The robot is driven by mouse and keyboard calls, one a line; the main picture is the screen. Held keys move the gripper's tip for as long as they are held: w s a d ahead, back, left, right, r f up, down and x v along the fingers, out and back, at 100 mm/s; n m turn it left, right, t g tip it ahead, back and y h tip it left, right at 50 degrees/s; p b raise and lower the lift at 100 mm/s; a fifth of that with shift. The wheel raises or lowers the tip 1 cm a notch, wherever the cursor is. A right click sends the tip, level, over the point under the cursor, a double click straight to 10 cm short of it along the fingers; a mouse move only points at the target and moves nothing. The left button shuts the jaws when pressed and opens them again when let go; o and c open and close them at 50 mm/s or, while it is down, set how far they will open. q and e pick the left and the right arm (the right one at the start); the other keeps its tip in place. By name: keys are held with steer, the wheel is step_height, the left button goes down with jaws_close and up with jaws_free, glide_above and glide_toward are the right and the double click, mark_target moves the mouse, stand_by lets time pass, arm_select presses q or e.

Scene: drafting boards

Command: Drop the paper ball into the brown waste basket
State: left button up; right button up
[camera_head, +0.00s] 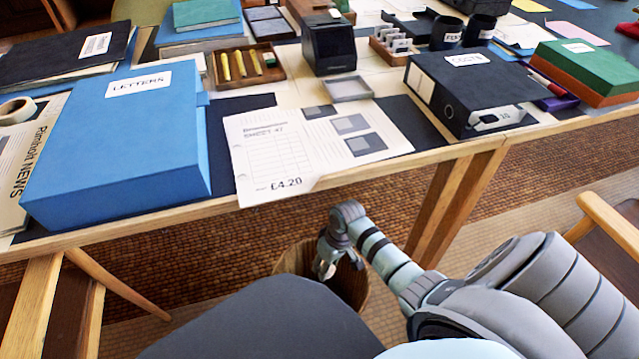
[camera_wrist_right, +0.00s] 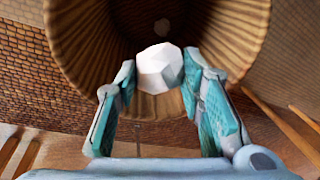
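The brown waste basket (camera_head: 354,287) stands on the floor just in front of the table, partly hidden by my right arm. My right gripper (camera_head: 326,268) points down over its opening. In the right wrist view, the white faceted paper ball (camera_wrist_right: 160,68) sits between the tips of my right gripper (camera_wrist_right: 160,75), with both fingertips against its sides. The ribbed inside of the basket (camera_wrist_right: 85,45) shows behind and around the ball. A small pale spot lies deep in the basket, too dim to identify. My left gripper is not in view.
The wooden table edge (camera_head: 390,166) runs behind the basket, with a printed sheet (camera_head: 285,150), a blue letters box (camera_head: 130,150) and a black file box (camera_head: 470,90) near it. A chair armrest (camera_head: 610,222) stands at the right. A table leg (camera_head: 455,205) is close to the basket.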

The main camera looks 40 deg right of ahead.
steer(key=o, duration=0.3)
steer(key=shift+o, duration=0.2)
steer(key=shift+r, duration=0.1)
steer(key=r, duration=0.4)
steer(key=d+r, duration=0.1)
steer(key=r, duration=0.2)
steer(key=shift+s+r, duration=0.1)
steer(key=shift+s, duration=0.25)
